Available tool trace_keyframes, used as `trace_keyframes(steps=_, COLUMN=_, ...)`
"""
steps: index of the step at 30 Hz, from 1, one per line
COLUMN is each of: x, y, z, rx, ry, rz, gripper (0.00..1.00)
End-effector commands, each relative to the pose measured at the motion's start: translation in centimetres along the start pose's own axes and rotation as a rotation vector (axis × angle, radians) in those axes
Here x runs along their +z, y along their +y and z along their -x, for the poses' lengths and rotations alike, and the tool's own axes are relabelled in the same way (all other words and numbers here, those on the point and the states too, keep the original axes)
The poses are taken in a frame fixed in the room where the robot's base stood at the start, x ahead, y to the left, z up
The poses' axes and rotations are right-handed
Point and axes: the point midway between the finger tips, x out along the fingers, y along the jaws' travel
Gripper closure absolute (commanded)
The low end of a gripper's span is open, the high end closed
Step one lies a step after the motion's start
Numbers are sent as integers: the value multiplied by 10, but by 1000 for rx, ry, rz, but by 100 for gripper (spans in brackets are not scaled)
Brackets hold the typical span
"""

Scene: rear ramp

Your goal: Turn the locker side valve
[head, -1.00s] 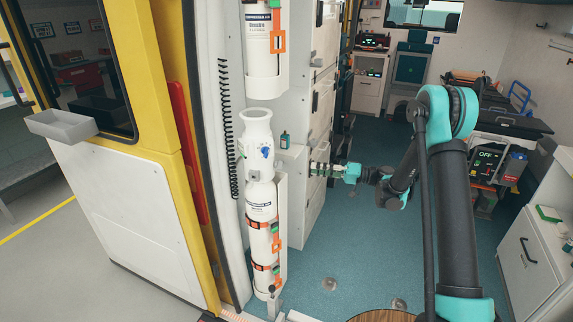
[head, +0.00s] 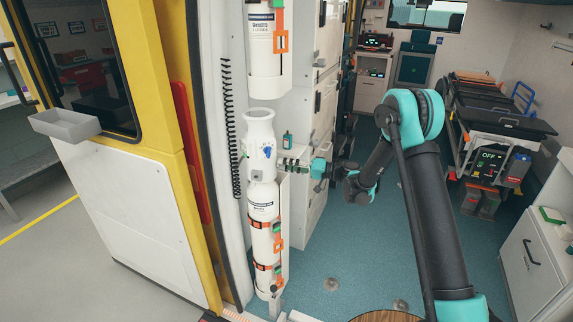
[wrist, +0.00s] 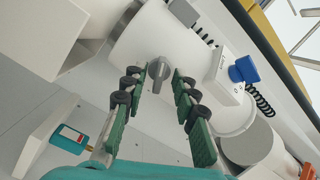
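A grey valve handle (wrist: 159,72) sits on the side of a white cylindrical body (wrist: 130,52) in the wrist view. In the head view this white body (head: 260,128) stands at the wall beside the lockers; the grey handle there is too small to make out surely. My gripper (wrist: 160,88) is open, its two green fingers with dark pads lying on either side of the handle in the picture. I cannot tell whether they touch it. In the head view, my gripper (head: 284,164) reaches left to the white body. A blue knob (wrist: 243,69) is on a white fitting to the right.
A small teal bottle (head: 287,139) stands on a ledge just behind my gripper. Strapped gas cylinders (head: 264,215) are below and above the white body. White lockers (head: 318,130) stand to the right. The blue floor (head: 350,255) is mostly clear; a stretcher (head: 490,105) is at the right.

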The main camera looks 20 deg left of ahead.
Motion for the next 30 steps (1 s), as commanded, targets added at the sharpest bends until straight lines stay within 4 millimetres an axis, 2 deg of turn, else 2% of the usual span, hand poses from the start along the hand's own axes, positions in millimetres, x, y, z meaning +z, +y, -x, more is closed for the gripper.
trace_keyframes(steps=4, x=0, y=0, z=0, rx=0, ry=0, rz=0, gripper=72)
trace_keyframes(steps=11, x=0, y=0, z=0, rx=-1, ry=0, rz=0, gripper=100)
trace_keyframes(steps=21, x=0, y=-1, z=0, rx=-3, ry=0, rz=-39, gripper=100)
trace_keyframes(steps=30, x=0, y=-1, z=1, rx=-4, ry=0, rz=-227, gripper=100)
